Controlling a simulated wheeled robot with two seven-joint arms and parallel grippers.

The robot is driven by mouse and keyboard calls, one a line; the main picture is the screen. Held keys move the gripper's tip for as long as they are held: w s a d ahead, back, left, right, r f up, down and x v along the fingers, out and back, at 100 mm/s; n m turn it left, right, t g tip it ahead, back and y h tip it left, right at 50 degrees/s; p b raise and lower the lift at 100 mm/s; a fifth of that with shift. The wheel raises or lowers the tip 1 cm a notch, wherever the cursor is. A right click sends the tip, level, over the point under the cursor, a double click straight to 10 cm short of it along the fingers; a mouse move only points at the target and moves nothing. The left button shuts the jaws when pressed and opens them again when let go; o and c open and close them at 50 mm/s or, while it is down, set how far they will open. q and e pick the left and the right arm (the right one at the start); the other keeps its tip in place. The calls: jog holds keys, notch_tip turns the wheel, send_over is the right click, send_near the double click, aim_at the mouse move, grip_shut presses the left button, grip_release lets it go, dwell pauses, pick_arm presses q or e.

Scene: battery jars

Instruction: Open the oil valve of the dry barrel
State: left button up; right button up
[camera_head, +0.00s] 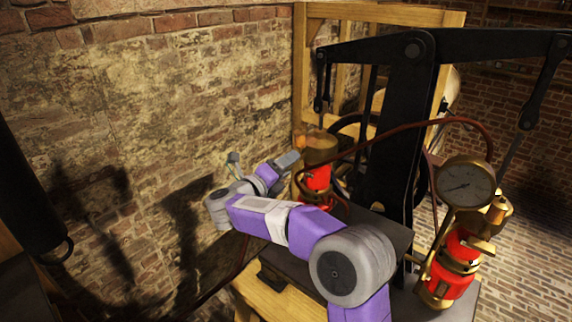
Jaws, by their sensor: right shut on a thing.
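A red barrel with brass fittings (317,180) stands at the far end of the black machine, partly behind my right arm. My right gripper (292,158) reaches it from the left and is shut at its brass upper part. The piece between the fingers is small and mostly hidden, seemingly its valve. A second red barrel with brass bands (455,262) stands at the near right, apart from the gripper. Which barrel is dry, I cannot tell. My left gripper is not in view.
A round pressure gauge (464,183) stands above the near barrel. A brown hose (400,127) arches between the barrels. The black beam (470,43) spans overhead on its post. A brick wall (150,120) rises at left; a wooden frame (300,60) stands behind.

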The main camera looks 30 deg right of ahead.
jog(key=n+p, duration=0.2)
jog(key=n, duration=0.3)
jog(key=shift+f+n, duration=0.1)
jog(key=shift+n, duration=0.3)
dwell(0.4)
jog(key=o, duration=1)
jog(key=shift+o, duration=0.2)
jog(key=v, duration=0.7)
jog(key=shift+a, duration=0.3)
jog(key=shift+s, duration=0.1)
